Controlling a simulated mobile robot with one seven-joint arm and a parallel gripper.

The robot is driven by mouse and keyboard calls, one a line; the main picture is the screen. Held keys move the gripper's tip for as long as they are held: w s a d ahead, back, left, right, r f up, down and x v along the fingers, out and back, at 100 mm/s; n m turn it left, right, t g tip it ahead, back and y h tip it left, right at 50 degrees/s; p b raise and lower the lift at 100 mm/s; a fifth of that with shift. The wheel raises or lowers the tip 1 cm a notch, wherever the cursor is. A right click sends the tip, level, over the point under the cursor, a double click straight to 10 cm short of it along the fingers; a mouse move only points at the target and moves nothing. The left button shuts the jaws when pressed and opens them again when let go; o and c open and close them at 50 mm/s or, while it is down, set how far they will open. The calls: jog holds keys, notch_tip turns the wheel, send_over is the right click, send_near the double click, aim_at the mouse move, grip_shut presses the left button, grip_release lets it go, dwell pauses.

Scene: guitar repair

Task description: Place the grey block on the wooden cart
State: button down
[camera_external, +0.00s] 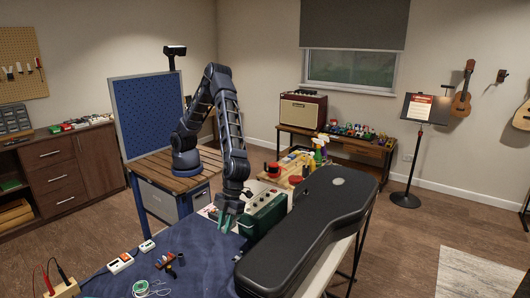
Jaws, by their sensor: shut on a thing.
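My gripper (228,221) points down over the blue work mat (200,262), close to the left end of the green amplifier-like box. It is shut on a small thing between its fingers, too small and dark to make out. I cannot pick out a grey block for certain anywhere else. A cart with a slatted wooden top (150,164) and blue legs stands to the left of my gripper, at the foot of my arm. A blue perforated panel (148,113) stands upright at its back edge.
A black guitar case (310,228) lies right of my gripper, beside the green box (266,211). Small white devices (120,263), a green wire coil (150,289) and small parts lie on the mat's left. Spray bottles (319,151) and tools crowd a wooden surface behind.

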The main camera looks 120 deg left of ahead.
jog(key=w+a+n+t+y, duration=0.15)
jog(key=a+n, duration=0.25)
jog(key=a, duration=0.6)
jog(key=w+a+n+t, duration=0.15)
jog(key=a+n, duration=0.25)
jog(key=a, duration=0.7)
jog(key=s+a+f+n+y, duration=0.1)
jog(key=s+a+n+y, duration=0.2)
jog(key=a+n, duration=1)
jog(key=s+a+f+n+y, duration=0.2)
jog(key=s+a+n+y, duration=0.15)
jog(key=a, duration=1.95)
jog(key=s+a+n+g+y, duration=0.1)
jog(key=s+a+n, duration=0.35)
jog(key=a, duration=0.35)
jog(key=s+a+n+g, duration=0.1)
jog(key=s+a+n, duration=0.2)
jog(key=a+n, duration=0.3)
jog(key=s+a+r+n+g+h, duration=0.2)
jog(key=s+a+n+g, duration=0.1)
jog(key=s+a+n, duration=0.75)
jog(key=s+a+r+n+g+h, duration=0.25)
jog(key=s+a+n, duration=0.55)
jog(key=s+a, duration=0.45)
jog(key=f, duration=0.6)
jog(key=s+d+f, duration=0.1)
jog(key=f, duration=1.2)
jog(key=shift+s+d+f, duration=0.15)
jog(key=shift+s+f, duration=0.15)
jog(key=shift+s, duration=0.05)
